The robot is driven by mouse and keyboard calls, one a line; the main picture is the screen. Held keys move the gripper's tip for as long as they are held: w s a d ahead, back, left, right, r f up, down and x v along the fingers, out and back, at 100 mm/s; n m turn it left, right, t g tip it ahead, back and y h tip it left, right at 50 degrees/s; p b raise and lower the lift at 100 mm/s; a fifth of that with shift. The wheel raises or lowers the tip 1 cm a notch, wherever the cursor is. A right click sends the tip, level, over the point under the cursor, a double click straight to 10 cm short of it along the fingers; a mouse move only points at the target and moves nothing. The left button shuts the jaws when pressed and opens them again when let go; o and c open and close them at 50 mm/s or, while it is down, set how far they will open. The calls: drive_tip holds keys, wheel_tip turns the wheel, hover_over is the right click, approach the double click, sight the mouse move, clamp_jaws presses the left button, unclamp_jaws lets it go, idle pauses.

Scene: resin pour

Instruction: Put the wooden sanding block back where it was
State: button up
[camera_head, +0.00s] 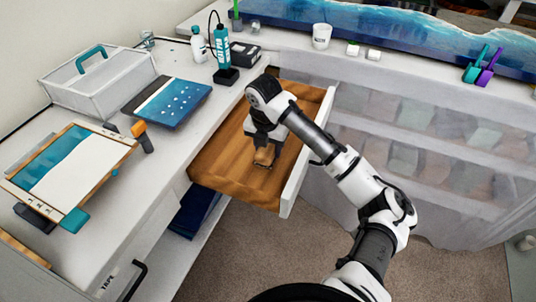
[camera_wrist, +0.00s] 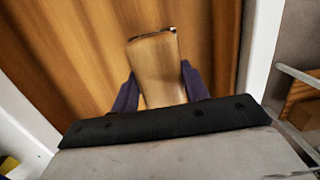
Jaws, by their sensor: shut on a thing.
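The wooden sanding block (camera_wrist: 156,64) is a light tan block between the two dark fingers of my gripper (camera_wrist: 158,90) in the wrist view. My gripper is shut on it. In the head view, my gripper (camera_head: 265,147) points down inside the open drawer (camera_head: 225,168), and the block (camera_head: 264,155) shows at its fingertips, over the wood-coloured drawer bottom. I cannot tell whether the block touches the bottom. The drawer bottom (camera_wrist: 70,55) around the block looks bare in the wrist view.
The drawer's white front (camera_head: 303,168) stands to the right of my gripper. On the counter are a white tote (camera_head: 100,82), a blue board (camera_head: 167,102), a clipboard (camera_head: 75,170) and a teal bottle (camera_head: 222,47). A curtained shelf (camera_head: 420,150) is at the right.

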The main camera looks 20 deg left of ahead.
drive_tip(key=shift+f+p, duration=0.35)
drive_tip(key=shift+f, duration=1.65)
drive_tip(key=shift+f, duration=0.1)
drive_tip(key=shift+f, duration=0.15)
drive_tip(key=o, duration=1)
drive_tip(key=shift+c, duration=0.2)
